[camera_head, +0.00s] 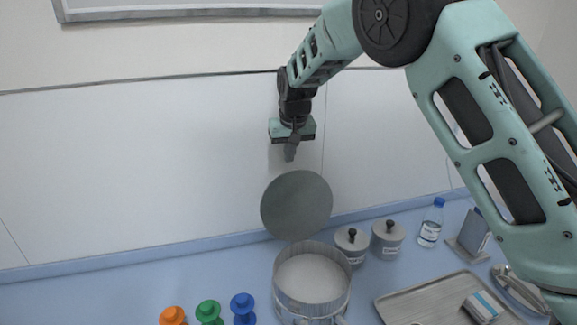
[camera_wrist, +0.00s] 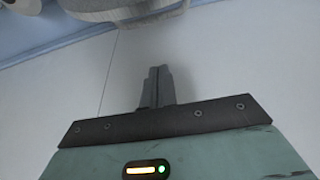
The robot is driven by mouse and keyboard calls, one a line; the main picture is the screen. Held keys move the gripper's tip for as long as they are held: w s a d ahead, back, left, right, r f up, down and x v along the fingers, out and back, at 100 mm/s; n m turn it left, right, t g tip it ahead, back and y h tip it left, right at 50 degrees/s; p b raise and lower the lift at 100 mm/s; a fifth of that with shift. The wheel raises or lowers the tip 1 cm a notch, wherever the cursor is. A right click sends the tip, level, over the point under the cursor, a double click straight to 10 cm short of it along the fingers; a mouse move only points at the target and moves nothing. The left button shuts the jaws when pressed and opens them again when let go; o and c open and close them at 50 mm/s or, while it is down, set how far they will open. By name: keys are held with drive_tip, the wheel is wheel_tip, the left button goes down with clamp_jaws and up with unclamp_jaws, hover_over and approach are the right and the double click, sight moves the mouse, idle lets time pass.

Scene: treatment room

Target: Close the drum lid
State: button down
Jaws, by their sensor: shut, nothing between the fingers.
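The drum (camera_head: 312,287) is an open round metal container on the blue counter in the head view. Its round grey lid (camera_head: 297,205) stands raised at the drum's back edge, tilted up, so the drum's inside shows. My gripper (camera_head: 290,155) is above the lid's upper edge, close to the wall, pointing down, with its fingers shut and empty. It looks apart from the lid, though the depth gap is hard to judge. In the wrist view the shut fingers (camera_wrist: 158,88) show against the pale wall. A grey rounded shape at the top of that view is cut off and unclear.
Two lidded grey jars (camera_head: 388,240) stand right of the drum, with a bottle (camera_head: 431,222) beyond. A metal tray (camera_head: 440,300) holding a small box lies front right. Orange, green and blue (camera_head: 243,308) knobbed objects stand front left. The counter's left is clear.

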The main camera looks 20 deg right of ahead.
sight(293, 171)
drive_tip(key=shift+s+f+p, duration=0.45)
drive_tip(key=shift+f+p, duration=0.15)
drive_tip(key=shift+f, duration=0.1)
drive_tip(key=shift+s+f+p, duration=0.45)
drive_tip(key=shift+f+p, duration=0.15)
drive_tip(key=shift+f, duration=0.1)
drive_tip(key=shift+s+f+p, duration=0.45)
drive_tip(key=shift+f+p, duration=0.15)
drive_tip(key=shift+f, duration=0.1)
